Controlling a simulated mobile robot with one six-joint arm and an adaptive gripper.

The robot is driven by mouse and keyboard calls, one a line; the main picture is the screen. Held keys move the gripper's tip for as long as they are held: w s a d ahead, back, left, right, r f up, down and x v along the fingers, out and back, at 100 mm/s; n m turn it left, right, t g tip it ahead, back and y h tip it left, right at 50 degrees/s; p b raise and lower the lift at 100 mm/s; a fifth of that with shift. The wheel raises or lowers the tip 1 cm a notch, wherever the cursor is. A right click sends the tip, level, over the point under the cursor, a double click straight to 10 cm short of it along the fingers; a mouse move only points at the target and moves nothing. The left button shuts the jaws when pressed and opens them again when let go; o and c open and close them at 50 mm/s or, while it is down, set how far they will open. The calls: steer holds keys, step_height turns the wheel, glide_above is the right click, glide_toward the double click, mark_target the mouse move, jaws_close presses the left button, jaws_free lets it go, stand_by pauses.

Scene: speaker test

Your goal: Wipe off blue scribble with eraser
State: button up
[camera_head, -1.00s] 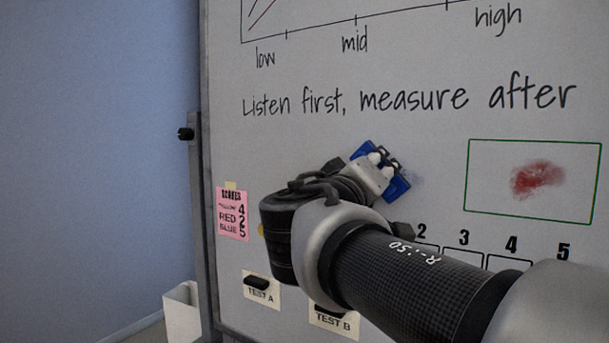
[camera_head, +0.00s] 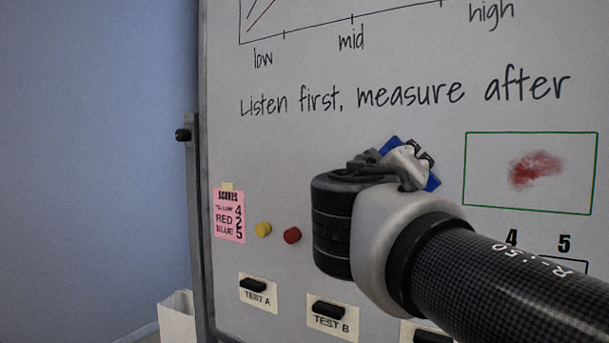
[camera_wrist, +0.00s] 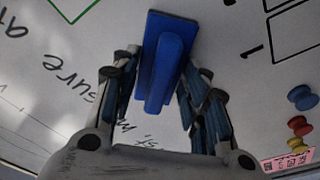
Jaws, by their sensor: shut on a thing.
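My gripper (camera_head: 410,163) is shut on the blue eraser (camera_head: 433,184). In the wrist view the eraser (camera_wrist: 167,62) shows between the fingers of my gripper (camera_wrist: 163,85), with its flat side toward the whiteboard (camera_head: 330,180). In the head view it is over the board below the handwritten line, left of the green frame. I cannot tell whether it touches the board. No blue scribble shows on the visible board; the area behind the eraser and gripper is hidden.
A red smear (camera_head: 535,169) lies inside the green frame (camera_head: 467,166). Yellow (camera_head: 263,229) and red (camera_head: 292,235) magnets and a pink score note (camera_head: 229,215) are at the left. Labelled switches, including TEST A (camera_head: 254,286), sit lower; a blue magnet (camera_wrist: 302,97) shows in the wrist view.

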steer(key=shift+s+d+b, duration=0.55)
steer(key=shift+s+d, duration=0.1)
steer(key=shift+d, duration=0.3)
steer(key=shift+f, duration=0.1)
steer(key=w+a, duration=0.4)
steer(key=a, duration=0.2)
steer(key=shift+w, duration=0.15)
steer(key=v, duration=0.6)
steer(key=shift+a+r, duration=0.25)
steer(key=shift+r, duration=0.1)
